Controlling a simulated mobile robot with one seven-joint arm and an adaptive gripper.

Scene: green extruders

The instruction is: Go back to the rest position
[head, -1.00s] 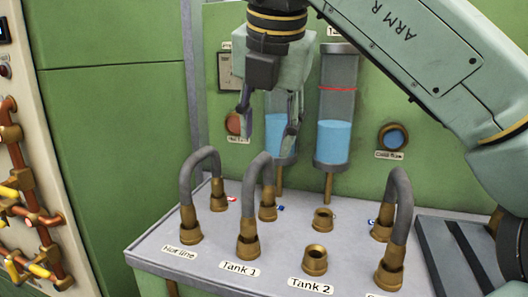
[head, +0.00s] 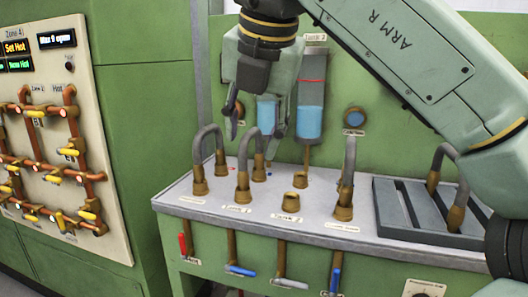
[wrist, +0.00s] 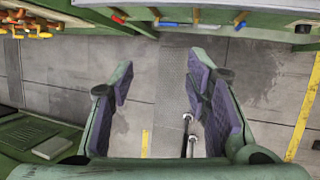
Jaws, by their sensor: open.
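My gripper (head: 256,122) hangs at the upper middle of the head view, in front of the green back panel and the tanks. Its fingers are apart and nothing is between them. Grey hoses with brass ends stand on the bench: one at the left (head: 197,150), one near the middle (head: 244,165) and one to the right (head: 348,175).
A grey slotted rack (head: 395,212) with another hose (head: 445,170) sits at the bench's right. Valve handles, red (head: 183,245) and blue (head: 335,280), stick out from the bench front. A pipe panel (head: 60,150) stands at left.

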